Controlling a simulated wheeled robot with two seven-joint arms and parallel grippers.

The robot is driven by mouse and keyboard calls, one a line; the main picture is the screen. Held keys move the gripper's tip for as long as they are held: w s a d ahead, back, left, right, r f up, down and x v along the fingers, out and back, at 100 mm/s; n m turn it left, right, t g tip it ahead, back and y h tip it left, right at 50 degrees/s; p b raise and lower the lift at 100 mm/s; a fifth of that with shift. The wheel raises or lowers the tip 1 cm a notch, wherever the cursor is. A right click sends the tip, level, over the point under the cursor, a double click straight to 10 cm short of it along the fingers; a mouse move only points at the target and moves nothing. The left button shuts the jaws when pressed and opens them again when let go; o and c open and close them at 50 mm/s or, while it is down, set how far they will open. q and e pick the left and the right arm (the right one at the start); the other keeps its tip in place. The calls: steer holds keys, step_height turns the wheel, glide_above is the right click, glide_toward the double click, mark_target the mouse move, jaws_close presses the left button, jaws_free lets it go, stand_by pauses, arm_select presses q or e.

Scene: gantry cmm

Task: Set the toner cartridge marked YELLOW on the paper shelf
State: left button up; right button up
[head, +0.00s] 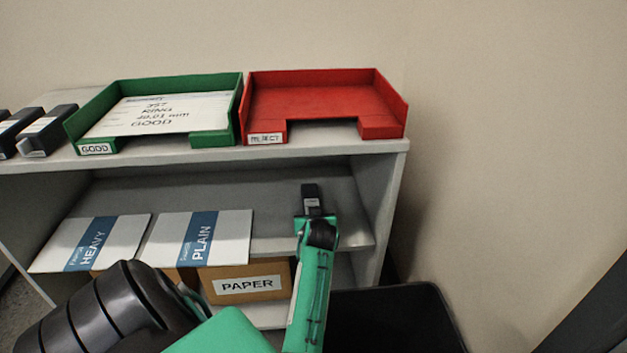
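A dark toner cartridge (311,192) with a small pale label stands out past the green end of my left gripper (314,216), over the right part of the middle shelf (275,210). The label is too small to read. The gripper seems shut on the cartridge, with its fingers mostly hidden by the hand and wrist. I cannot tell whether the cartridge touches the shelf. The sign PAPER (246,284) is on a brown box front below the middle shelf's edge. My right gripper is not in view.
On the middle shelf lie packs marked HEAVY (88,244) and PLAIN (200,238), left of my gripper. On the top stand a green GOOD tray (222,139), a red REJECT tray (379,126) and dark cartridges (48,130). A dark bin (395,318) stands at lower right.

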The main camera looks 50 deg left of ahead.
arm_select(q)
steer(key=shift+f, duration=0.15)
steer(key=o, duration=1.4)
steer(key=shift+c, duration=0.2)
steer(key=shift+o, duration=0.4)
steer(key=shift+f, duration=0.15)
